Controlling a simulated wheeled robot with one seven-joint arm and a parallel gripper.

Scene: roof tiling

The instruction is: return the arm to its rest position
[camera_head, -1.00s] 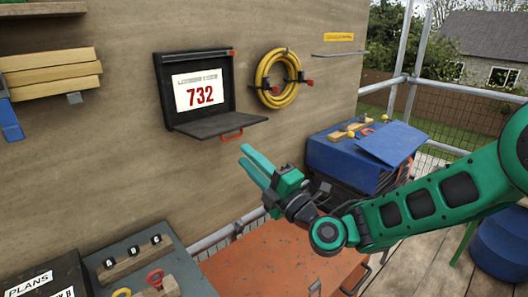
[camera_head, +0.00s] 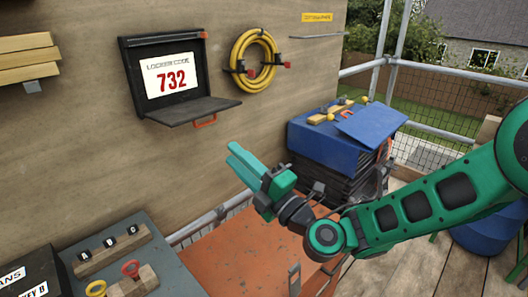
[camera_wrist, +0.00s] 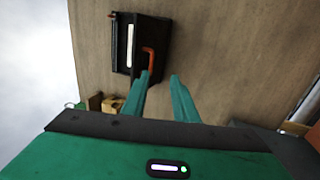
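My green arm reaches in from the right in the head view. My gripper (camera_head: 231,152) hangs in the air in front of the plywood wall, above the orange bench top, pointing up and left. Its two long teal fingers stand apart with nothing between them. The wrist view shows the same parted fingers (camera_wrist: 160,77), with the open black locker-code box (camera_wrist: 122,45) and its red handle beyond them. In the head view the box (camera_head: 127,75), showing a "732" card, is on the wall up and left of the fingertips, apart from them.
A yellow hose (camera_head: 236,62) hangs on the wall. A blue-topped box (camera_head: 318,148) stands behind the arm. The orange bench top (camera_head: 235,240) is below the gripper. A grey panel (camera_head: 165,245) with labelled blocks and ring keys is at lower left. Metal railing (camera_head: 435,132) runs at right.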

